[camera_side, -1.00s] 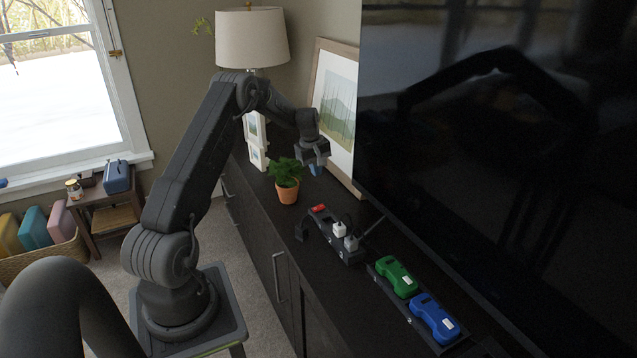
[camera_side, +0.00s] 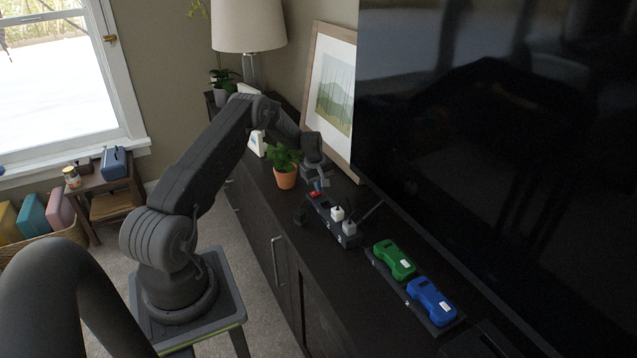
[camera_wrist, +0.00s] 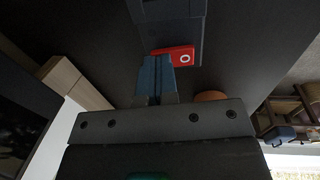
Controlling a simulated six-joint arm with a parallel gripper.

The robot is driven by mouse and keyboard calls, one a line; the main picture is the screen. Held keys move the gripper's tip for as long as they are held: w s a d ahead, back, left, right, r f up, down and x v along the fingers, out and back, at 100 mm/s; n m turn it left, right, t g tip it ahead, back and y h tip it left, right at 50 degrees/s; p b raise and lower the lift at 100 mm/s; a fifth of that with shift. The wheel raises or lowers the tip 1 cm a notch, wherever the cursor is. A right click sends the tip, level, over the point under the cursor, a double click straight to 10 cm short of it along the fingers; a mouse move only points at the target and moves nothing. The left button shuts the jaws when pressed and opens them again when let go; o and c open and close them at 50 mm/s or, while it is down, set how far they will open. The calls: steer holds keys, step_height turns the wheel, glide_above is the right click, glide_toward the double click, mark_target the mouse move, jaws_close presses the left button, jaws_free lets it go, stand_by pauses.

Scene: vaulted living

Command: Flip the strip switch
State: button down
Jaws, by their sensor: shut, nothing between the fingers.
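The power strip (camera_side: 324,209) lies on the dark cabinet, with a red rocker switch (camera_side: 315,194) at its far end and a white plug (camera_side: 337,213) and a grey plug (camera_side: 349,227) in it. My gripper (camera_side: 319,187) points down at the switch end, its blue fingers shut and empty. In the wrist view the closed fingertips (camera_wrist: 155,60) overlap the near edge of the red switch (camera_wrist: 181,55), which bears a white ring mark. I cannot tell whether they touch it. The strip's dark body (camera_wrist: 180,20) runs beyond the switch.
A potted plant (camera_side: 286,167) stands just left of my gripper. A framed picture (camera_side: 333,90) leans behind it, and the large TV (camera_side: 500,130) bounds the right side. Green (camera_side: 394,260) and blue (camera_side: 432,300) devices sit in a dock nearer the camera.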

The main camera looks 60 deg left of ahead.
mark_target(314, 193)
steer(key=shift+w+f, duration=0.3)
steer(key=shift+f, duration=0.4)
steer(key=shift+s+d, duration=0.1)
steer(key=shift+s+r, duration=0.1)
steer(key=shift+s, duration=0.7)
step_height(314, 193, up, 15)
steer(key=f, duration=0.9)
steer(key=w+f, duration=0.1)
steer(key=f, duration=0.3)
steer(key=shift+w+f, duration=0.1)
steer(key=shift+f, duration=0.3)
